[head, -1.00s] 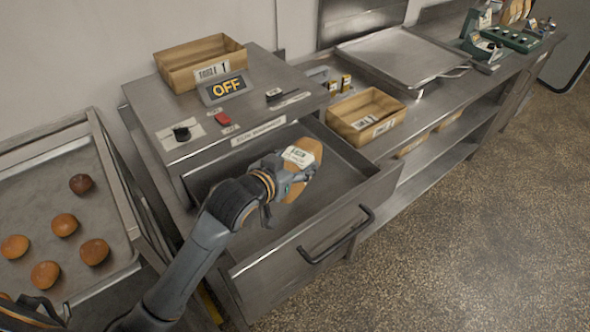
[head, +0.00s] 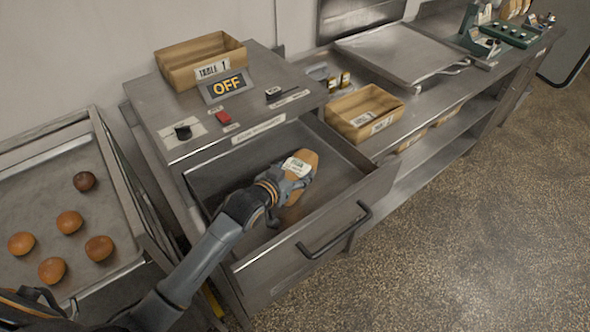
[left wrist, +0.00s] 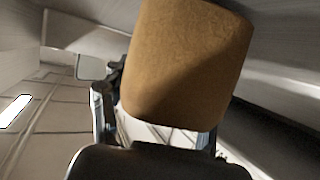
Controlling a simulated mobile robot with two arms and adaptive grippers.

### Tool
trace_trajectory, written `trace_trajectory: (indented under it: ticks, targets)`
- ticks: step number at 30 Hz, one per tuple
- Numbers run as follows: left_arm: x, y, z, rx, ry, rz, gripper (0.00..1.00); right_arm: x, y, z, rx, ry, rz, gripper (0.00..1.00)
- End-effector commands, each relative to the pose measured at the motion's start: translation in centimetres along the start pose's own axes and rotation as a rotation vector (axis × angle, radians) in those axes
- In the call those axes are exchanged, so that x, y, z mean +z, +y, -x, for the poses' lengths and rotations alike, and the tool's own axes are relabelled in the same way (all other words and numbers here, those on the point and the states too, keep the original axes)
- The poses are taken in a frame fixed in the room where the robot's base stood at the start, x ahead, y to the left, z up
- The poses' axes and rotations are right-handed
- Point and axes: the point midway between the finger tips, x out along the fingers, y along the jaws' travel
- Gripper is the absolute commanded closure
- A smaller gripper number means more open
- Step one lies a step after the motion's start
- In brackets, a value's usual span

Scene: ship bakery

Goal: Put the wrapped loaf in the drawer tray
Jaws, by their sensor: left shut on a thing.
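The wrapped loaf (head: 304,162) is brown with a white printed label. My left gripper (head: 291,181) is shut on it and holds it inside the open drawer's outline. In the left wrist view the loaf (left wrist: 185,62) fills the upper middle, with its pale wrapper band near the jaws. The drawer tray (head: 345,172) is a pulled-out steel drawer with a dark bar handle and a bare floor. I cannot tell whether the loaf touches the drawer floor. My right gripper cannot be made out; only a dark part of my body shows at the lower left.
A cardboard box marked "TABLE 1" (head: 200,62) and an "OFF" sign (head: 226,87) stand above the drawer. Another box (head: 365,112) and a flat tray (head: 402,54) are on the right-hand counter. A rack tray with several buns (head: 110,262) is at left.

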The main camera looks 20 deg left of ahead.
Motion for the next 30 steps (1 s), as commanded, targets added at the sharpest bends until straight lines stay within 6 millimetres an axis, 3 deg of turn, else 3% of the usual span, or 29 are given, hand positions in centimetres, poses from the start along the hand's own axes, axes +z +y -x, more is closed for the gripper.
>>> trace_trajectory:
  ticks: [2, 3, 6, 18, 30]
  targets:
    - [0.2, 0.0, -0.1, 0.0, 0.001, 0.0, 0.77, 0.0, 0.0, -0.1, 0.0, 0.0, 0.0, 0.6]
    - [0.2, 0.0, -0.1, 0.0, 0.0, 0.0, 0.3, 0.0, 0.0, -0.1, 0.0, 0.0, 0.0, 0.6]
    - [0.2, 0.0, -0.1, 0.0, -0.001, 0.0, 0.16, 0.0, 0.0, -0.1, 0.0, 0.0, 0.0, 0.6]
    - [0.0, 0.0, 0.3, -0.001, -0.001, 0.0, 0.16, 0.0, 0.0, -0.1, 0.0, 0.0, 0.0, 0.6]
    - [0.1, 0.0, 6.1, -0.001, -0.001, 0.0, 0.16, 0.1, 0.0, -1.4, 0.0, 0.0, 0.0, 0.6]
